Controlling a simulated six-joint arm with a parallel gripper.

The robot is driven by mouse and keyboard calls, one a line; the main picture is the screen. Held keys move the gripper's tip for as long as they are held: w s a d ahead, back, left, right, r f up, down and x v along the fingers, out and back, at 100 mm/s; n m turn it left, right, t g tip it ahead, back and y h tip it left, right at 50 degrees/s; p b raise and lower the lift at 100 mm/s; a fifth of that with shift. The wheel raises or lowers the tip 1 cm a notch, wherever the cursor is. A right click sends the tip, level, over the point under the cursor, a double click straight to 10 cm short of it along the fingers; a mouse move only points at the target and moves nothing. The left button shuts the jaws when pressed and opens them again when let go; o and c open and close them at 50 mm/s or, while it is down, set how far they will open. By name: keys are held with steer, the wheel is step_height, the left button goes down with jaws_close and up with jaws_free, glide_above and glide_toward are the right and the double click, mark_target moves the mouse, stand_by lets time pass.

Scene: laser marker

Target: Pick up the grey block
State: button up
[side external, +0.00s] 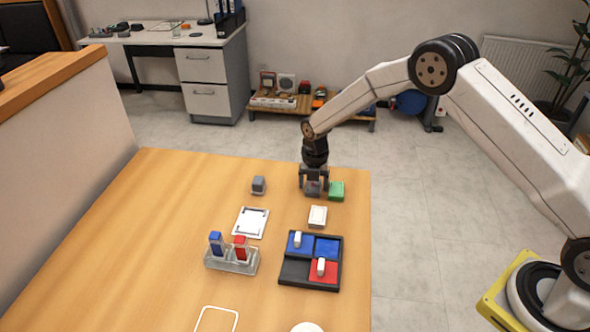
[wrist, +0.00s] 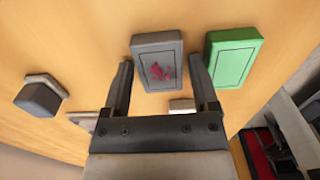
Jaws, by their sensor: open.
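A grey block (wrist: 158,52) with a red mark on its top face lies on the wooden table. It also shows in the side external view (side external: 313,189), partly hidden by my gripper (side external: 314,186). My gripper is open, pointing down over this block. In the wrist view the fingers of my gripper (wrist: 161,66) reach to either side of the block's near end. I cannot tell whether they touch it. A green block (side external: 337,191) lies close to the right, beside the right finger in the wrist view (wrist: 233,58).
A small dark grey object (side external: 258,185) stands to the left. Nearer are a white block (side external: 317,216), a white card (side external: 250,222), a clear holder (side external: 232,262) with blue and red pieces, and a black divided tray (side external: 310,286). The table's left part is clear.

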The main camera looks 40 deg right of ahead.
jaws_close()
steer(key=shift+r, duration=0.75)
steer(key=s+r, duration=1.1)
steer(key=s, duration=0.3)
steer(key=shift+d+r, duration=0.25)
steer(key=shift+d, duration=0.15)
